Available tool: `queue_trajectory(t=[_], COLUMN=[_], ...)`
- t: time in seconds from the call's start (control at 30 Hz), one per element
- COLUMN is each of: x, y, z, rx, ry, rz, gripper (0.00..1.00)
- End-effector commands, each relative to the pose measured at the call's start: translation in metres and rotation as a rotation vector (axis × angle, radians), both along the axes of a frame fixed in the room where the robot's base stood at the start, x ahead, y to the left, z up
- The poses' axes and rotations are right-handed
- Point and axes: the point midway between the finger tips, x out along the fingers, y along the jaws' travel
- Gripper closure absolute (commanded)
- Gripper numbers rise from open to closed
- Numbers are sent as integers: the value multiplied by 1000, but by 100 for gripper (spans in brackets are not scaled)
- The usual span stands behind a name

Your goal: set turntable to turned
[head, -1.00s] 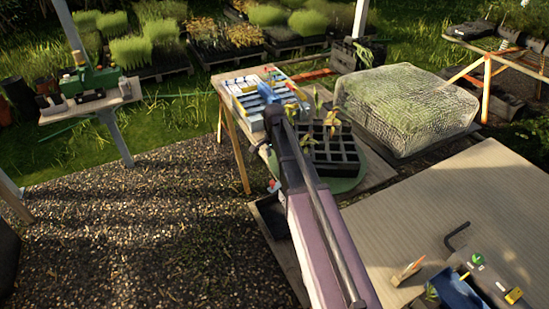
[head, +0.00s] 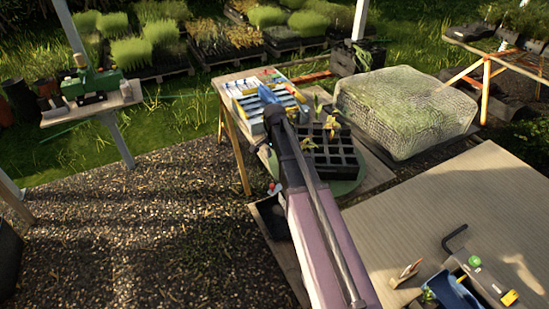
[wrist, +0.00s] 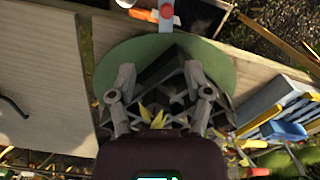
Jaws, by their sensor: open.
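The turntable is a green round disc (wrist: 105,75); its edge also shows in the head view (head: 350,186), beside my arm. A black tray with square cells (head: 340,158) stands on it, with a few yellow-green seedlings (head: 332,125) in it. In the wrist view my gripper (wrist: 160,74) is open, its two fingers apart over the dark tray (wrist: 165,92), with yellow leaves (wrist: 155,118) between them. I cannot tell whether the fingers touch the tray. A red and blue-grey upright piece (wrist: 167,14) is at the disc's far edge. In the head view my arm hides part of the disc.
A box with blue and white parts (head: 250,98) stands on the wooden bench beside the tray. A mesh-covered block (head: 405,110) is to the right. A wide board (head: 450,200) lies in front, with a blue bin (head: 445,290). Gravel (head: 140,230) is open at left.

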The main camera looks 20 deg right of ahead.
Motion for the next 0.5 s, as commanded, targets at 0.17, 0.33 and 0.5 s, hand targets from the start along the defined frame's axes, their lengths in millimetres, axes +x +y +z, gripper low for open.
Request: queue_trajectory(t=[0.17, 0.33, 0.5], x=[-7, -29, -68], y=[2, 7, 16], z=[0, 0, 0], rx=[0, 0, 0], ry=[0, 0, 0], rz=[26, 125, 310], gripper=[98, 100, 100])
